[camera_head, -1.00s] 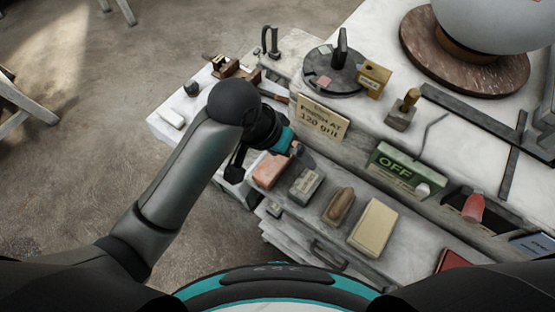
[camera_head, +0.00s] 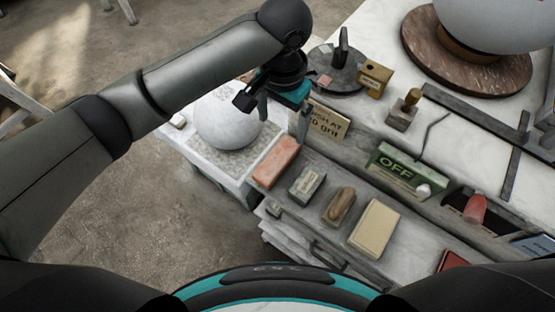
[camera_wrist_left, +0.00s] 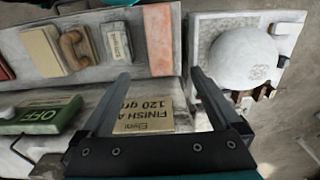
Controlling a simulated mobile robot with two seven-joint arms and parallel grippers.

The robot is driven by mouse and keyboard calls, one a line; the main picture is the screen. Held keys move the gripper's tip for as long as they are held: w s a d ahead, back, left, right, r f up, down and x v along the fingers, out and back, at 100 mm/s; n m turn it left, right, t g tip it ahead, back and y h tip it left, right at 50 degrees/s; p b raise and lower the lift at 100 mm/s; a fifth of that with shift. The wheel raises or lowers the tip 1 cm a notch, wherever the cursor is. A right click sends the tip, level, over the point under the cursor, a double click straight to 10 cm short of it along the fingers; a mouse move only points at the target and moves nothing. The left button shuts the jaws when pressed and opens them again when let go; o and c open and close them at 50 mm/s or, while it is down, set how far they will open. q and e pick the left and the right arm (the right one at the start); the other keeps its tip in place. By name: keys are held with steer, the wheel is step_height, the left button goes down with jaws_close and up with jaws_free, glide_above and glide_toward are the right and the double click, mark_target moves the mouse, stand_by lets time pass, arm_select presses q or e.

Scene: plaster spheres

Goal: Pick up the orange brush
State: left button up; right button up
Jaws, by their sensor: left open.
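I cannot make out a clear orange brush in either view now. An orange-pink block (camera_head: 276,162) lies on the ledge, and it also shows in the left wrist view (camera_wrist_left: 158,36); I cannot tell whether it has bristles. A brown, rounded wooden-handled piece (camera_head: 340,204) lies further along the ledge. My left gripper (camera_head: 283,113) is open and empty, above the sign and behind the orange-pink block in the head view. In the left wrist view its fingers (camera_wrist_left: 160,85) stand wide apart over the sign. My right gripper is out of view.
A white sphere (camera_head: 226,120) rests on the left side table. The "120 grit" sign (camera_head: 328,120) stands below my left gripper. A grey block (camera_head: 307,183), a cream block (camera_head: 375,228) and a green "OFF" box (camera_head: 398,165) are nearby. A large sphere sits on a turntable (camera_head: 465,65).

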mark_target(279, 156)
arm_select(q)
step_height(279, 156, down, 9)
steer(key=shift+r+b, duration=0.2)
steer(key=shift+b, duration=0.15)
steer(key=shift+s+a+f, duration=0.1)
steer(key=shift+s+f, duration=0.05)
steer(key=shift+f, duration=1.2)
steer(key=shift+s+a+f, duration=0.1)
steer(key=shift+f, duration=1.2)
steer(key=shift+c, duration=0.4)
steer(key=shift+r, duration=0.1)
jaws_close()
